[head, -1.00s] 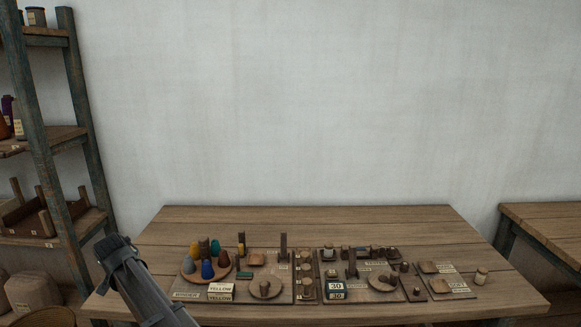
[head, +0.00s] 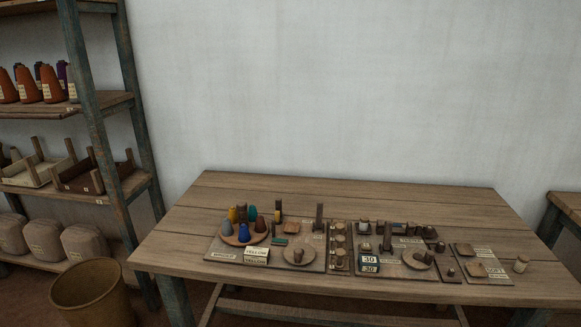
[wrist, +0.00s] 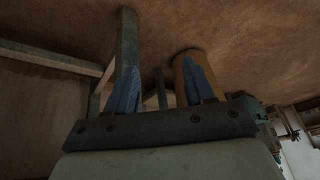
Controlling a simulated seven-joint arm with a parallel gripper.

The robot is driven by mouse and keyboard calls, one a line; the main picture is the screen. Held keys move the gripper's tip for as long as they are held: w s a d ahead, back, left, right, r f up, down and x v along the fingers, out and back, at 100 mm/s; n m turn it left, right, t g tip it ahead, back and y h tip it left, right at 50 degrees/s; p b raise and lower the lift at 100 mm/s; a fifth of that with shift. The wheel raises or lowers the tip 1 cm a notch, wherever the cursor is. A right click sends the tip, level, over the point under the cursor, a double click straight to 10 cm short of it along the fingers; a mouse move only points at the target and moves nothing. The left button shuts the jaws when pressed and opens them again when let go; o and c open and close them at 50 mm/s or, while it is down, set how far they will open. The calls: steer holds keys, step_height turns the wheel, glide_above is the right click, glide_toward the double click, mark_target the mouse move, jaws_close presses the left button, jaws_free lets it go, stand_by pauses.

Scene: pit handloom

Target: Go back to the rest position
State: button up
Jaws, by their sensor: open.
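My gripper (wrist: 160,88) shows in the wrist view with its two bluish fingers spread apart. It is open, with nothing between the fingers. Behind the fingers are a table leg and a round brown basket on the floor. In the head view my gripper and arm are out of sight. The work table (head: 240,184) stands in the middle of the head view, with its boards and small parts on top.
A round tray of coloured cones (head: 243,234) and several small wooden pieces sit on the table. A shelf rack (head: 104,130) with cones and sacks stands at the left. A brown basket (head: 92,297) is on the floor between them. Another table (head: 565,202) is at the right edge.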

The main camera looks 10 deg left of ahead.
steer(key=s+d+f+g+h, duration=0.2)
steer(key=s+d+f, duration=0.6)
steer(key=d+f, duration=0.4)
steer(key=w+d+f+m+g+h, duration=0.1)
steer(key=d+f+m, duration=0.15)
steer(key=d, duration=1.15)
steer(key=w+d+f+m+g+h, duration=0.1)
steer(key=w+d+f+g, duration=0.15)
steer(key=d, duration=1.15)
steer(key=s+d+m+g, duration=0.1)
steer(key=s+d+m, duration=0.1)
steer(key=s+d, duration=0.3)
steer(key=s+d+r+m+g, duration=0.1)
steer(key=s+d, duration=0.3)
steer(key=d, duration=0.7)
steer(key=s+d+r+m+g, duration=0.1)
steer(key=s+d+m+g, duration=0.1)
steer(key=s+d, duration=0.3)
steer(key=shift+s+d+m, duration=0.35)
steer(key=shift+d, duration=1.1)
